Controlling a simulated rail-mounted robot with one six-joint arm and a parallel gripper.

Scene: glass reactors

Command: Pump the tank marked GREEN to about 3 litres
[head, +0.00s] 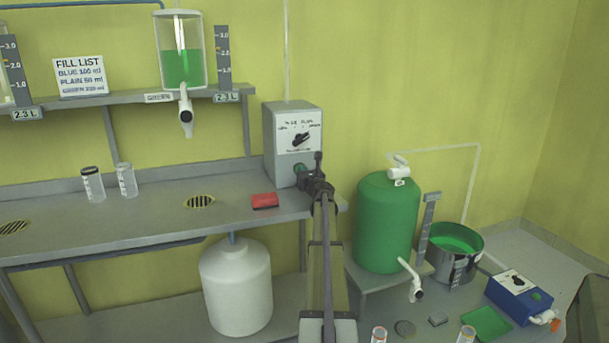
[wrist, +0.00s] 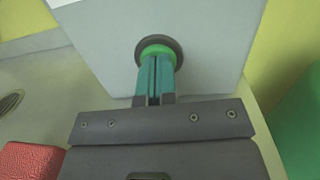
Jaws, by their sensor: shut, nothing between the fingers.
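The tank marked GREEN (head: 195,70) sits on the wall shelf, part filled with green liquid. Its label (head: 158,97) reads GREEN, a scale (head: 223,55) stands to its right, and the readout (head: 227,97) below shows 2.3 L. A grey control box (head: 282,130) with a black dial (head: 301,139) stands on the bench; its small lettering is unclear. My gripper (head: 304,172) is shut and empty at the box's lower front. In the wrist view my closed fingertips (wrist: 156,72) are at the round green button (wrist: 158,49), apparently touching; I cannot tell whether it is pressed in.
A red block (head: 264,201) lies on the bench left of my arm. Two small vials (head: 93,185) stand farther left. A large green vessel (head: 385,225), a metal pot (head: 452,252) and a blue box (head: 520,297) are at the right. A white jug (head: 236,287) stands below.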

